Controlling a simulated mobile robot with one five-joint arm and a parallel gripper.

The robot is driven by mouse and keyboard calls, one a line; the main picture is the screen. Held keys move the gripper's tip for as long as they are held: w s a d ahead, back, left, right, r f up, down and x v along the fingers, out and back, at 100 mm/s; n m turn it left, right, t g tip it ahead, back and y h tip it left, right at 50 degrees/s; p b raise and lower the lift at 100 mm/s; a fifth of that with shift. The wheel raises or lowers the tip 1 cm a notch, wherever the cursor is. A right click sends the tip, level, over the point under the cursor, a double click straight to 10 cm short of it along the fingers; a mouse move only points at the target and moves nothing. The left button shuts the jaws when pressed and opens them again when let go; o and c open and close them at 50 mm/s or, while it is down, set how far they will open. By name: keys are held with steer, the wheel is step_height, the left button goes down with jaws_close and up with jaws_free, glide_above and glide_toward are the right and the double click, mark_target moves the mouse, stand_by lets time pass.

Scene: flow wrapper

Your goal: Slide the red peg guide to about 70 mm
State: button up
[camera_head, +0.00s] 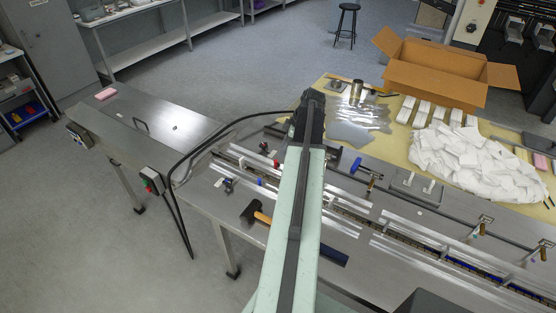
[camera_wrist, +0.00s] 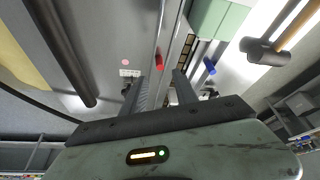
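In the wrist view a red peg (camera_wrist: 159,60) stands out from a thin metal rail, just beyond the fingertips and roughly in line with the gap between them. My gripper (camera_wrist: 159,78) is open, its two dark fingers apart with nothing between them. A blue peg (camera_wrist: 209,66) is to the right of the right finger. My gripper is hidden behind my arm there. No scale reading is legible.
A hammer (camera_head: 255,213) lies on the steel bed left of my arm and also shows in the wrist view (camera_wrist: 265,50). Right of my arm are long rails, a blue-handled clamp (camera_head: 356,165), a heap of white packets (camera_head: 465,155) and an open cardboard box (camera_head: 440,75).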

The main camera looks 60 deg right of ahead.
steer(key=b+x, duration=0.6)
steer(key=x, duration=0.1)
steer(key=shift+w+f, duration=0.1)
steer(key=shift+f, duration=0.2)
steer(key=shift+r, duration=0.1)
jaws_close()
stand_by(0.8)
